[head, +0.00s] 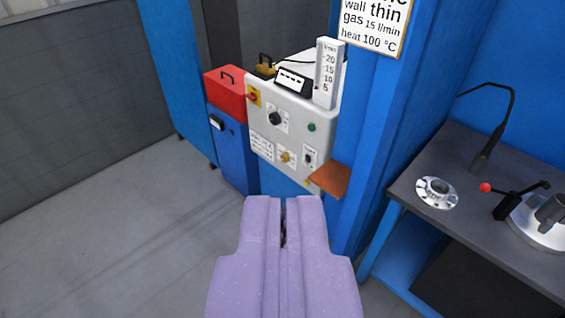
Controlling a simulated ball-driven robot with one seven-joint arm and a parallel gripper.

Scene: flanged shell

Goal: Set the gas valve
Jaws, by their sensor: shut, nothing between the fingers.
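A light grey control panel (262,113) stands against a blue post in the middle of the head view. A small brass-coloured knob (287,158), which looks like the gas valve, sits low on it; its label is too small to read. A flow gauge (328,73) marked about 5 to 20 stands upright on top of the panel; I cannot make out its reading. A sign (374,22) reads "gas 15 l/min" and "heat 100 °C". My lilac gripper (284,200) is shut and empty, in front of and below the panel, apart from it.
The panel also has a black dial (276,118), a red-and-yellow switch (254,96) and a green button (311,127). A brown shelf (330,179) juts out at its lower right. A red toolbox (226,85) stands left. A dark bench (452,226) holds a flange (436,192). Left floor is clear.

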